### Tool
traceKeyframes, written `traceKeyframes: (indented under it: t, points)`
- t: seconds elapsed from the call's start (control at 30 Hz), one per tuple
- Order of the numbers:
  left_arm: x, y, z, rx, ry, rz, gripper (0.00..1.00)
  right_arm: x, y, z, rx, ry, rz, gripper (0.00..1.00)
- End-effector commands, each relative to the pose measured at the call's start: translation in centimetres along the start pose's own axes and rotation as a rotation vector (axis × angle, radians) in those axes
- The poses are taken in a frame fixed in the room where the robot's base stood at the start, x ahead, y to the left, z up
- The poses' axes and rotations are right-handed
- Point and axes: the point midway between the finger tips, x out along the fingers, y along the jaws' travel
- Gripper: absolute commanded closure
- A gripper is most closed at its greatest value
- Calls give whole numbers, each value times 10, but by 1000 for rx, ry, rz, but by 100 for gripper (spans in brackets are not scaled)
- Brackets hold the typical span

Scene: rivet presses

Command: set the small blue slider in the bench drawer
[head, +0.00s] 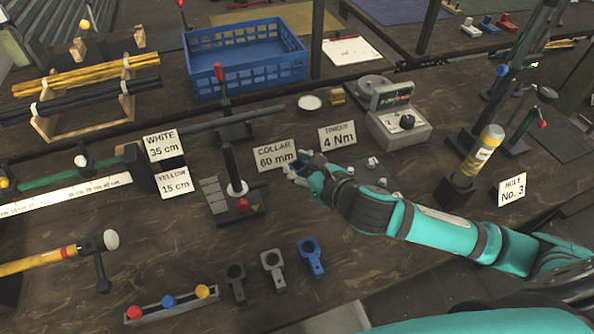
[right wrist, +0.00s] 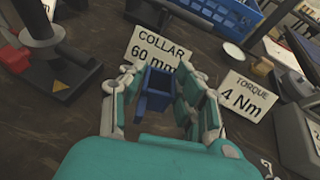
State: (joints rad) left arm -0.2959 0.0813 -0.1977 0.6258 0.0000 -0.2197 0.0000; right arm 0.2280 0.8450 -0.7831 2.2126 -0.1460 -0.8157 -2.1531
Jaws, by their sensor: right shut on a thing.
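My right gripper (head: 297,172) reaches in from the right, over the bench in front of the "COLLAR 60 mm" sign. In the right wrist view my right gripper (right wrist: 157,100) is shut on a small dark blue block with a squarish opening, which looks like the small blue slider (right wrist: 155,88). In the head view the slider (head: 303,169) is mostly hidden by the fingers. I cannot clearly make out the bench drawer; a pale grey edge (head: 340,319) shows below the bench front. My left gripper is not in view.
A press with a black post (head: 233,165) stands just left of my gripper. The collar sign (head: 275,155) and torque sign (head: 337,136) stand behind it. A blue crate (head: 245,55) is at the back. Black, grey and blue (head: 311,257) ringed pieces lie near the front edge.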

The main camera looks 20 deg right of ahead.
Motion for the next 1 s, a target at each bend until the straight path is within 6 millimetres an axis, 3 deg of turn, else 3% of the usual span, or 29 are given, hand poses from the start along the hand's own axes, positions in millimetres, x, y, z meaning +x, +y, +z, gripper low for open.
traceKeyframes:
  t: [0.17, 0.3, 0.4, 0.77, 0.8, 0.93, 1.0]
  points:
    - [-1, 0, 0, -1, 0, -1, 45, 12, -3, 5, 1, -3, 0, 95]
    - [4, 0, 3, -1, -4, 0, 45, 20, -2, -22, 4, 5, 0, 95]
    - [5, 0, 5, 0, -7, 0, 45, 24, -2, -30, 3, 2, 0, 95]
    - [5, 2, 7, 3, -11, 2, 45, 26, -2, -33, 0, 0, 1, 95]
    - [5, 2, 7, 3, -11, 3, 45, 25, -2, -32, 0, -1, 1, 64]
    - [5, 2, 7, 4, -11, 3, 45, 25, -2, -32, 0, 0, 1, 47]
    - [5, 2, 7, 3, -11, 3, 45, 25, -2, -32, 0, 0, 0, 46]
